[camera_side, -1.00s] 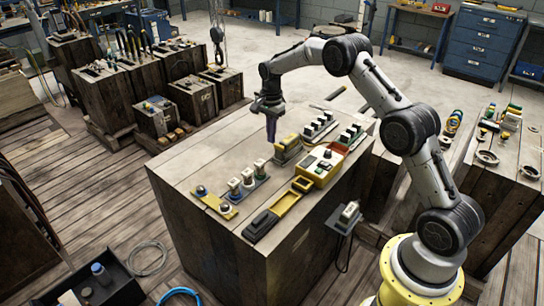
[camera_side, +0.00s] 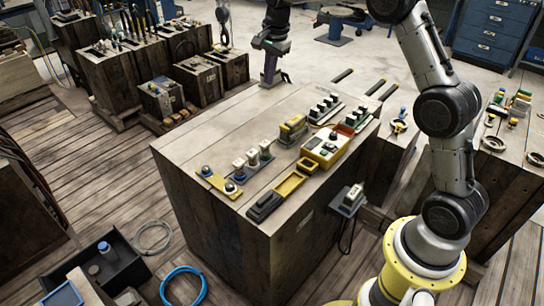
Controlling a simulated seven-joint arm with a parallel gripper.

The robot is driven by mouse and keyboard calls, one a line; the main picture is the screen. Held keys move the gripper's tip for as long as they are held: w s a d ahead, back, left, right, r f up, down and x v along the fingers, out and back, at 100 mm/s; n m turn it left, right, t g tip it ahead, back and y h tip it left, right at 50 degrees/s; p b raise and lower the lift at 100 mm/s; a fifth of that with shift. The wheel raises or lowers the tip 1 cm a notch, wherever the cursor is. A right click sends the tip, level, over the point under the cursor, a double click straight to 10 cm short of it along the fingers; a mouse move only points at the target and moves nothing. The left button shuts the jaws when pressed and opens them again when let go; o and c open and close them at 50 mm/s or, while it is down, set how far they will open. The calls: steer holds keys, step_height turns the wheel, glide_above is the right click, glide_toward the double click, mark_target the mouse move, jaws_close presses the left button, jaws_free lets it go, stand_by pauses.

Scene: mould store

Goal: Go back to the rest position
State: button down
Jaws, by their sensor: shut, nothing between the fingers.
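My gripper (camera_side: 270,74) is in the upper middle of the side view, pointing down. Its dark, purplish fingers are shut, with nothing seen between them. It appears raised, and in the picture it shows just above the back edge of the large wooden block (camera_side: 226,222). It is apart from the items on the block's top. My upper arm runs out of the top of the frame, so part of it is hidden. A yellow and grey piece (camera_side: 292,130) stands on the block, clear of my gripper.
On the block are a yellow control box (camera_side: 327,147), a yellow tray (camera_side: 289,184), a dark piece (camera_side: 265,205) and several small knobs and switches. Wooden crates with tools (camera_side: 125,85) stand at back left. A black bin (camera_side: 118,270) and a blue cable coil (camera_side: 183,284) lie at front left.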

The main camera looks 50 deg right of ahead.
steer(key=s+a+r+n+t, duration=0.1)
steer(key=s+a+r+n, duration=0.25)
steer(key=s+r, duration=0.45)
steer(key=s+a+r+n+t, duration=0.2)
steer(key=s+a+r, duration=0.35)
steer(key=s, duration=0.45)
steer(key=s+a+f+n, duration=0.15)
steer(key=s+n, duration=0.35)
steer(key=s, duration=0.7)
steer(key=s+a+f+n, duration=0.1)
steer(key=s+f+n, duration=0.5)
steer(key=s+f, duration=0.1)
steer(key=shift+s+f, duration=0.15)
steer(key=shift+f, duration=0.25)
steer(key=shift+n, duration=0.25)
